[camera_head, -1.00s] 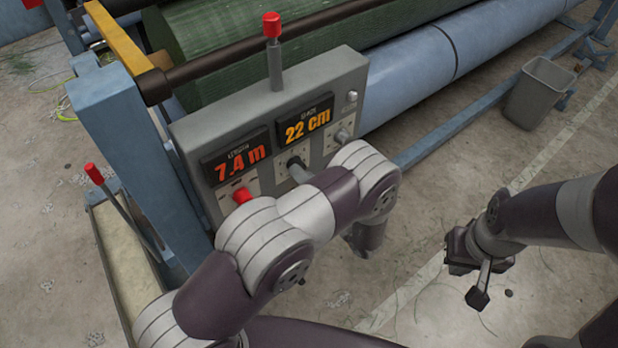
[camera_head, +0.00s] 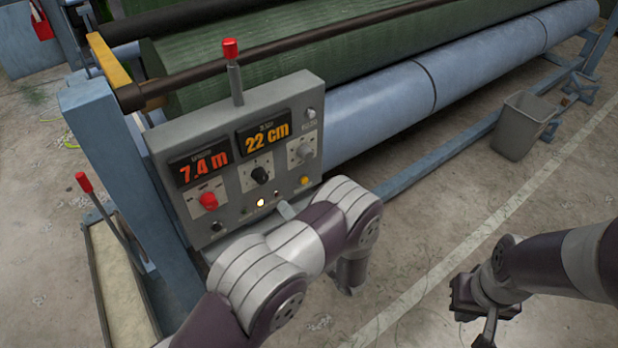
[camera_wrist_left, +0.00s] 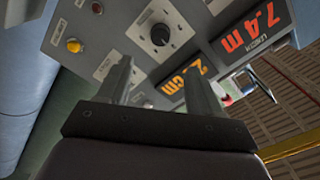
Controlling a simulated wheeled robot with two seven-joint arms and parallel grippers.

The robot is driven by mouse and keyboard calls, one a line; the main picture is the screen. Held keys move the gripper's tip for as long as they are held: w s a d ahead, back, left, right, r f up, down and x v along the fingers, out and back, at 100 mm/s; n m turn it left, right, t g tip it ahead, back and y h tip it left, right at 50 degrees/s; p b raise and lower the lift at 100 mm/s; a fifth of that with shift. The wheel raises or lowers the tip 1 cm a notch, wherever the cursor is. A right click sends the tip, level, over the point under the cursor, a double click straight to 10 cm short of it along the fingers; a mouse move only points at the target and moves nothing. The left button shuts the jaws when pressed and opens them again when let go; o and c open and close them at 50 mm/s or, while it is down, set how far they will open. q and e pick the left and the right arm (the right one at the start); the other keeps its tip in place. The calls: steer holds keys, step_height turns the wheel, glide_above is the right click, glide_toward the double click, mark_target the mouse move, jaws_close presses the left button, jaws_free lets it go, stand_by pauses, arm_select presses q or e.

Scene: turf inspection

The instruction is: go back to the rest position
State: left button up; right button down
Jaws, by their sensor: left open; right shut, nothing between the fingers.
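My left arm crosses the lower middle of the head view, and its gripper is mostly hidden there behind the arm. In the left wrist view the left gripper (camera_wrist_left: 157,75) is open and empty, with two grey fingers pointing toward the grey control panel (camera_wrist_left: 95,50), which appears upside down. In the head view the control panel (camera_head: 226,135) reads 7.4 m and 22 cm. My right gripper (camera_head: 482,312) is shut and empty, hanging at the lower right over bare floor.
A red-tipped lever (camera_head: 232,72) stands on the panel and another red-tipped lever (camera_head: 95,200) at the left. A roll machine with green turf (camera_head: 330,55) and a blue roller (camera_head: 380,105) lies behind. A grey bin (camera_head: 521,124) stands at right.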

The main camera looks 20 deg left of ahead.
arm_select(q)
steer(key=d+f+h, duration=0.3)
steer(key=f+h, duration=0.3)
steer(key=f, duration=0.2)
steer(key=s+d+f+g+h+b, duration=0.1)
steer(key=s+d+g+h, duration=0.5)
steer(key=d+h, duration=0.15)
steer(key=s+a+r+g+b, duration=0.1)
steer(key=s+a+r, duration=0.4)
steer(key=s+r, duration=0.2)
steer(key=s+a+r+g+b, duration=0.1)
steer(key=s+a+r+g, duration=0.1)
steer(key=s+a+r, duration=0.3)
step_height(320, 180, up, 3)
steer(key=shift+s+a+r+n+g+h+b, duration=0.2)
steer(key=shift+s+a+n+g+h+b, duration=0.15)
steer(key=shift+s, duration=0.6)
steer(key=shift+s, duration=0.1)
